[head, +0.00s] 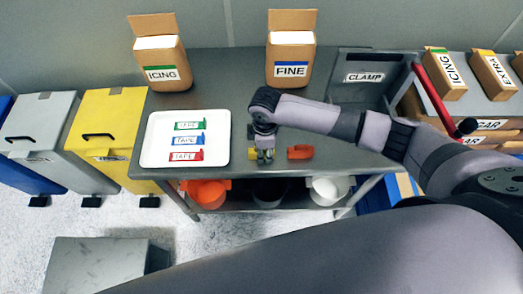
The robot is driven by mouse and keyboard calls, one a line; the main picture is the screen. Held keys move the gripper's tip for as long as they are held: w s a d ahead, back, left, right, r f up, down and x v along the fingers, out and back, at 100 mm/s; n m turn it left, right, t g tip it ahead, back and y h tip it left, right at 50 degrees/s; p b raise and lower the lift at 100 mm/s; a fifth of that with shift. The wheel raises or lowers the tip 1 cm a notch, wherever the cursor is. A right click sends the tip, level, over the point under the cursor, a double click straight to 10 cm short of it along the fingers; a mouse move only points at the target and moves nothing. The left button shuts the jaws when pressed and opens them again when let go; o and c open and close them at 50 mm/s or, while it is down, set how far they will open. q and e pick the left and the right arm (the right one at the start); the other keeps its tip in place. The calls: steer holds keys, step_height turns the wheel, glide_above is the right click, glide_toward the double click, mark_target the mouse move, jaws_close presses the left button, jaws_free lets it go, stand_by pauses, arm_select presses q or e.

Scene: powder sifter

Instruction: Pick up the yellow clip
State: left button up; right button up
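The yellow clip (281,155) lies near the front edge of the grey metal table, partly hidden behind my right gripper. My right gripper (265,158) points down right at the yellow clip, with yellow showing on both sides of its fingers. The fingers are small here, and I cannot tell whether they are closed on the clip or still apart. My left gripper is not in view.
An orange-red clip (300,152) lies just right of the gripper. A white tray (220,125) with green, blue and red tape pieces is on the left. ICING (160,75) and FINE (290,70) bags stand behind. A CLAMP machine (365,77) with a red lever is right.

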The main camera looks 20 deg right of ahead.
jaws_close()
